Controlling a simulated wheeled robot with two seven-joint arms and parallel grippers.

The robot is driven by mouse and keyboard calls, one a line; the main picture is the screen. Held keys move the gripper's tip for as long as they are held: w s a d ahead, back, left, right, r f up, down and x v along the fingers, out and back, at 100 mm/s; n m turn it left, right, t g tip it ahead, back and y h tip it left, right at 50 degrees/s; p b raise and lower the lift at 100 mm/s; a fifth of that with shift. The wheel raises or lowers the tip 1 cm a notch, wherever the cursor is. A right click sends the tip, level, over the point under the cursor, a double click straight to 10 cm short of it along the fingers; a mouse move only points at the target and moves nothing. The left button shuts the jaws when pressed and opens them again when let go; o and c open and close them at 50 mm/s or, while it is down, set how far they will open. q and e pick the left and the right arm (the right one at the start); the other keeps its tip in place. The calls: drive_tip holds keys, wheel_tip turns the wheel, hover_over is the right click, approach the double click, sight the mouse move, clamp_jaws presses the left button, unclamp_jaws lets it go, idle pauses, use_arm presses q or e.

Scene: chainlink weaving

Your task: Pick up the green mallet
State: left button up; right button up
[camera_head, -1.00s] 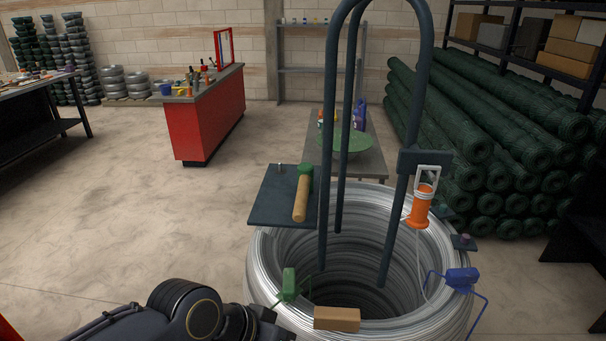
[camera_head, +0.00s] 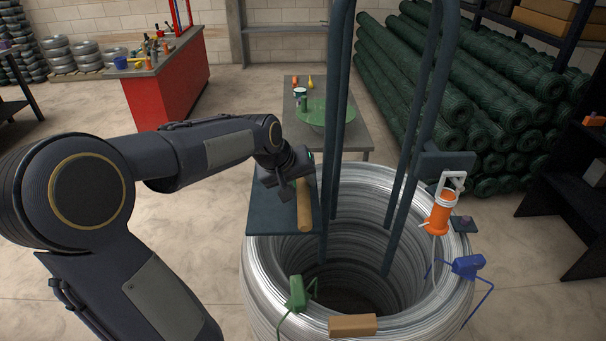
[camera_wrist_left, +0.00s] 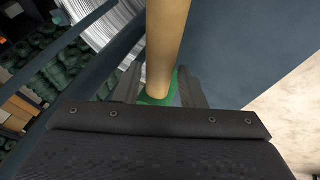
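The green mallet (camera_head: 304,208) lies on a dark flat plate (camera_head: 264,221) at the coil's left edge. Its wooden handle points toward me in the head view, and its green head is mostly hidden by my left gripper (camera_head: 290,185). In the left wrist view the handle (camera_wrist_left: 165,45) runs up between the fingers of my left gripper (camera_wrist_left: 160,88), with part of the green head (camera_wrist_left: 158,99) behind it. The fingers stand apart on either side of the handle, with small gaps visible. My right gripper is out of view.
A big wire coil (camera_head: 262,282) stands in front, with dark upright bars (camera_head: 337,120) close to the mallet's right. A green clamp (camera_head: 298,293), tan block (camera_head: 352,325), orange tool (camera_head: 440,212) and blue clamp (camera_head: 467,266) sit around the rim.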

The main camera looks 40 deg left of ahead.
sight(301, 181)
use_arm(q)
drive_tip(key=x, duration=0.2)
drive_tip(key=shift+w+f, duration=0.2)
drive_tip(key=shift+f, duration=0.05)
clamp_jaws()
drive_tip(key=shift+r, duration=0.1)
drive_tip(key=shift+a+r, duration=0.1)
drive_tip(key=shift+r, duration=0.1)
wheel_tip(301, 181, up, 6)
drive_tip(key=shift+s+a+r, duration=0.1)
drive_tip(key=s+a+b, duration=0.4)
drive_tip(key=s+a, duration=0.8)
drive_tip(key=a, duration=0.3)
drive_tip(key=shift+s+r, duration=0.2)
drive_tip(key=shift+s, duration=0.2)
